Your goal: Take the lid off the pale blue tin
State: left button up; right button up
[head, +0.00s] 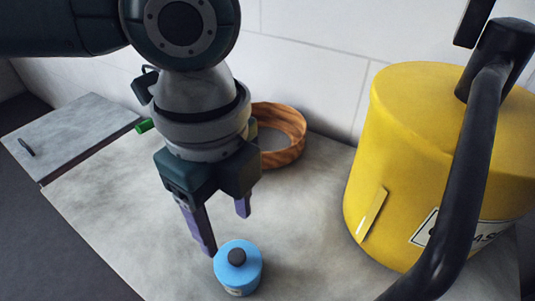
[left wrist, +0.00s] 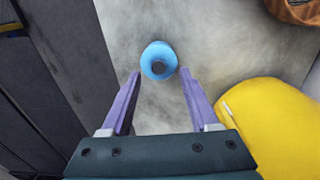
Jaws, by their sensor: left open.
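The pale blue tin (head: 238,284) stands upright on the grey worktop, with its blue lid (head: 226,262) on top and a dark round knob (head: 236,257) in the lid's middle. A small label shows low on its side. My left gripper (head: 226,232) is open and empty, its purple fingers pointing down above and just behind the tin. In the left wrist view the lid (left wrist: 150,55) lies just beyond the fingertips, between their lines, and the gripper (left wrist: 160,78) is not touching it. My right gripper is not in view.
A large yellow canister (head: 400,130) with a label stands at the right. A round wooden ring or bowl (head: 288,155) lies behind my left gripper. A grey board (head: 75,130) with a dark handle and a small green object (head: 145,126) are at the left. A tiled wall is behind.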

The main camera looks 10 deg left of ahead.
aim_at(236, 253)
pick_arm(q)
jog(key=f, duration=0.5)
jog(key=shift+s+d+f, duration=0.15)
jog(key=shift+s+d, duration=0.25)
jog(key=shift+c, duration=0.3)
grip_shut()
